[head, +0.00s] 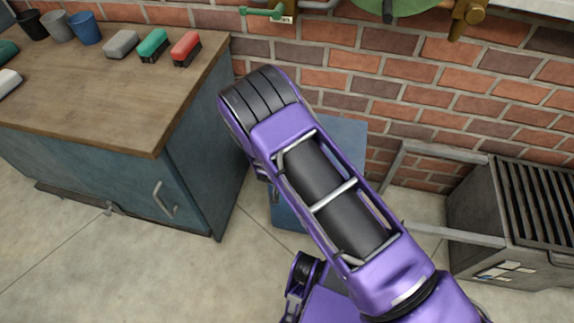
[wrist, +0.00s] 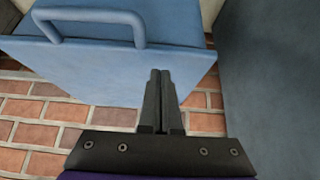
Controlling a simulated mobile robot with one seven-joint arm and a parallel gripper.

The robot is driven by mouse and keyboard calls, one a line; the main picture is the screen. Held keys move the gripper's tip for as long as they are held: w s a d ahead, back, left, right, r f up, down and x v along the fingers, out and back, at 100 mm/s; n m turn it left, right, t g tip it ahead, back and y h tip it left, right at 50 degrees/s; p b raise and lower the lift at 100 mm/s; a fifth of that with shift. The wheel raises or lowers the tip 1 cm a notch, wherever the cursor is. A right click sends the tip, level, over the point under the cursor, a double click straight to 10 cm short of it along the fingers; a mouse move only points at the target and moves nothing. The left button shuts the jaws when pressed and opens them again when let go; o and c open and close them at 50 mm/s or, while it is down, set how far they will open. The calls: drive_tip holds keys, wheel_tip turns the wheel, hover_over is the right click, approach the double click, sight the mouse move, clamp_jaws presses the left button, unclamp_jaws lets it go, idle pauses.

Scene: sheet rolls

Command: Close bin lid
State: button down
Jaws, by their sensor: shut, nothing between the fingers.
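The blue bin (head: 347,133) stands on the floor against the brick wall, mostly hidden behind my purple arm in the head view. Only its right part and a lower left piece show there. In the wrist view a blue panel (wrist: 105,72) with a bar handle (wrist: 90,15) fills the upper left; I take it as part of the bin and its lid. How far the lid stands open cannot be told. My gripper (wrist: 159,72) is shut and empty, its fingertips over the blue panel in the picture. Contact cannot be told. The head view hides my gripper.
A wooden-topped blue cabinet (head: 185,185) stands left of the bin, with brushes (head: 187,47) and cups (head: 85,28) on top. A dark slatted metal box (head: 490,230) with grey rails stands at right. The brick wall (head: 330,55) is close behind.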

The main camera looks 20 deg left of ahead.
drive_tip(key=shift+s+f, duration=0.15)
drive_tip(key=shift+f, duration=0.6)
drive_tip(key=shift+s, duration=0.1)
